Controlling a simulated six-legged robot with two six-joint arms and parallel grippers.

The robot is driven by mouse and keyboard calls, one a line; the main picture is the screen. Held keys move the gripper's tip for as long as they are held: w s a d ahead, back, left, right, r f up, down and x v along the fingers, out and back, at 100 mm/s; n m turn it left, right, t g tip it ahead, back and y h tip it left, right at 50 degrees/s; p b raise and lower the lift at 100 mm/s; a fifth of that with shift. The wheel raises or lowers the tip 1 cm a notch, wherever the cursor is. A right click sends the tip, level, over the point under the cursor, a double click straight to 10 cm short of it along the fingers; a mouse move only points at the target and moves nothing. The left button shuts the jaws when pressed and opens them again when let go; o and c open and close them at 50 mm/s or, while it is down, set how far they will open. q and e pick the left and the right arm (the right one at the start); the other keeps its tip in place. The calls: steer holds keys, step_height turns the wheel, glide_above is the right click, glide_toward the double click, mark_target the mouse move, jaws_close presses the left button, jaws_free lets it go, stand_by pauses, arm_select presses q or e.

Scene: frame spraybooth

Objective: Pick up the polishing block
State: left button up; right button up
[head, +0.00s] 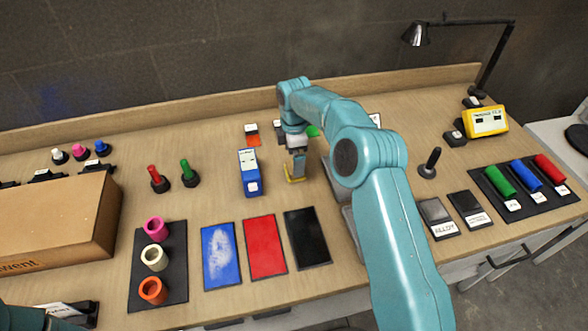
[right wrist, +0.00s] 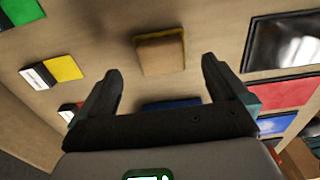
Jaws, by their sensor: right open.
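The polishing block is a tan-brown block (right wrist: 160,52) lying on the wooden bench, seen in the right wrist view ahead of and between my right gripper's fingertips. In the head view only a yellowish edge of it (head: 293,180) shows below my right gripper (head: 297,160), which hides the rest. My right gripper (right wrist: 160,75) is open and empty, with its fingers spread wider than the block. I see no contact between fingers and block. My left gripper is not in view; only a bit of my left arm shows at the lower left.
A blue-and-white box (head: 250,174) stands just left of the block. Blue (head: 221,256), red (head: 265,247) and black (head: 307,238) panels lie in front. A cardboard box (head: 55,215) is at left, a yellow device (head: 486,121) and lamp (head: 415,34) at right.

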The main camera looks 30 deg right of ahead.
step_height(320, 180, down, 5)
steer(key=shift+d+r+p, duration=0.15)
steer(key=shift+p, duration=0.6)
steer(key=shift+s, duration=0.2)
steer(key=shift+c, duration=0.7)
steer(key=shift+w, duration=0.1)
steer(key=c, duration=0.9)
steer(key=shift+c, duration=0.2)
step_height(320, 180, up, 9)
steer(key=shift+f+b, duration=0.1)
steer(key=shift+b, duration=0.7)
step_height(320, 180, up, 11)
steer(key=p, duration=0.3)
